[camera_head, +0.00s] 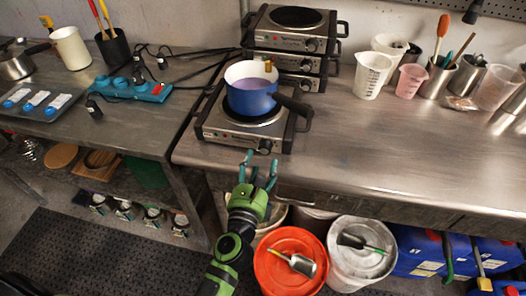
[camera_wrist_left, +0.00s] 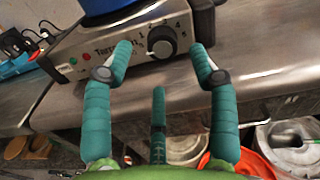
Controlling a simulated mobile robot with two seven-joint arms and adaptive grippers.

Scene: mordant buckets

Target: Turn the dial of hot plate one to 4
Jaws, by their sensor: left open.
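The front hot plate (camera_head: 239,134) stands near the table's front edge, with a blue pot (camera_head: 252,97) of purple liquid on its burner. Its black dial (camera_head: 265,145) is on the right of the front panel. In the left wrist view the dial (camera_wrist_left: 161,42) has numbers around it, but its pointer setting is too small to read. My left gripper (camera_head: 261,160) is open and empty in front of the panel. In the wrist view its teal fingers (camera_wrist_left: 160,57) are spread either side of the dial, apart from it. My right gripper is not in view.
More hot plates (camera_head: 291,45) are stacked behind. The pot's dark handle (camera_head: 292,104) sticks out to the right. Cups and a white beaker (camera_head: 371,75) stand at the back right. The steel table (camera_head: 400,150) is clear at front right. Buckets, one with an orange lid (camera_head: 285,245), stand below.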

